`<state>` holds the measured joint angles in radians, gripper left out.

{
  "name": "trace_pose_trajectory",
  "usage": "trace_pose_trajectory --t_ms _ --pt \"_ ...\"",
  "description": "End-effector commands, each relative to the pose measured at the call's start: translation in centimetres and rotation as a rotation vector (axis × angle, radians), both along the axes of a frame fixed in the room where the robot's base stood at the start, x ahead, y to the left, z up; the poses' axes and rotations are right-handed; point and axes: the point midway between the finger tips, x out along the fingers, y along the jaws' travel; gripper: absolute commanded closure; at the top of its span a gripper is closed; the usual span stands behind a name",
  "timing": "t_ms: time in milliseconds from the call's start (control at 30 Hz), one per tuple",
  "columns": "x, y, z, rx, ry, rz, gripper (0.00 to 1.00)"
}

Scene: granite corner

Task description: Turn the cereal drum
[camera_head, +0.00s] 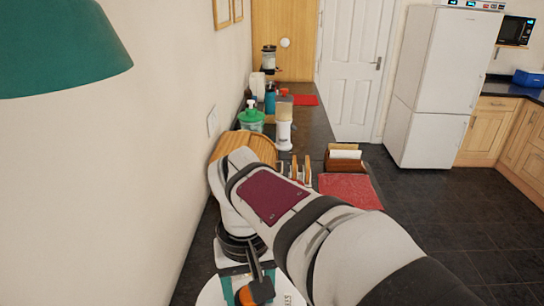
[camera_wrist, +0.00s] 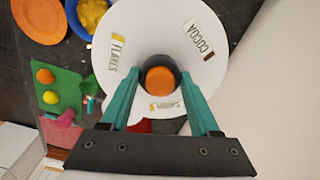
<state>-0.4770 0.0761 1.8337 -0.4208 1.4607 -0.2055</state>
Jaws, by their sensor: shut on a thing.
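The cereal drum shows in the wrist view as a white round disc (camera_wrist: 128,52) with labels near its rim. One label reads FLAKES, one reads COCOA, and a third near my gripper is partly hidden. A dark hub with an orange knob (camera_wrist: 160,80) stands at its middle. My gripper (camera_wrist: 160,76) is shut on the knob, with a teal finger on each side. In the head view the drum (camera_head: 212,293) is at the bottom edge, partly cut off and partly behind my arm. My gripper (camera_head: 248,281) and the orange knob also show there.
In the wrist view an orange plate (camera_wrist: 36,20), a blue bowl (camera_wrist: 73,22) of yellow food and a green tray (camera_wrist: 66,92) lie left of the drum. In the head view a wall borders the left, and bottles and a red mat (camera_head: 350,190) lie beyond my arm.

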Motion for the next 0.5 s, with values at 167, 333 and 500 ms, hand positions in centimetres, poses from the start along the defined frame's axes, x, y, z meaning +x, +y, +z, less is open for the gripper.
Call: trace_pose_trajectory --t_ms 167,333,500 --pt "0.01 0.00 0.03 0.000 0.000 0.000 1.00" --pt "0.01 0.00 0.04 0.000 -0.001 0.000 1.00" --pt "0.01 0.00 0.05 0.000 -0.001 0.007 1.00"
